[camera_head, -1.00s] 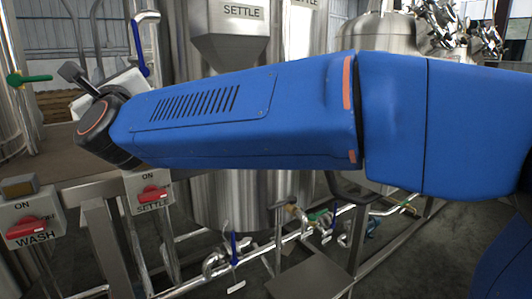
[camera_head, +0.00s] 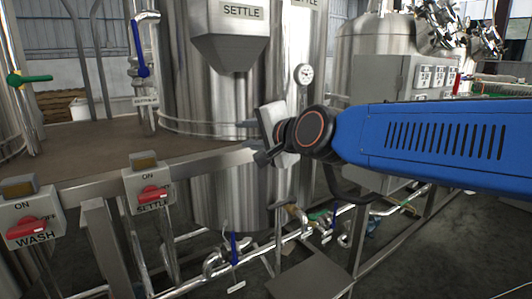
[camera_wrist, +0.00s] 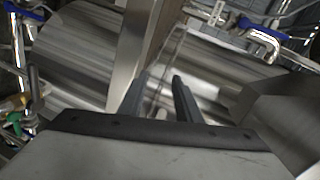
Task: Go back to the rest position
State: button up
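My gripper (camera_wrist: 161,78) shows in the wrist view as two dark fingers with a gap between them and nothing held. In the head view my blue arm reaches in from the right edge, and its grey and black wrist end is near the middle of the picture. The arm's end is in front of the steel SETTLE tank (camera_head: 228,195), above the deck rail. Whether it touches anything cannot be told, but it looks clear of the tank.
Two boxes with red switches, WASH (camera_head: 28,218) and SETTLE (camera_head: 150,185), stand on the rail at left. A blue-handled valve (camera_head: 139,50) is on the pipe above. A grey control box (camera_head: 385,85) and another tank stand behind the arm. Pipes run low.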

jog(key=s+d+f+n+g+h, duration=0.25)
jog(key=s+d+f, duration=0.25)
jog(key=d+f, duration=0.4)
jog(key=s+d+f+n+g+h, duration=0.1)
jog(key=s+d+f+n+h, duration=0.2)
jog(key=s+d+f, duration=0.55)
jog(key=s+d+f+n+g+h, duration=0.3)
jog(key=s+d+f, duration=0.8)
jog(key=d, duration=0.5)
jog(key=shift+s+f+g, duration=0.35)
jog(key=shift+s+g, duration=0.2)
jog(key=shift+s, duration=0.1)
jog(key=shift+a+h, duration=0.15)
jog(key=shift+h, duration=0.1)
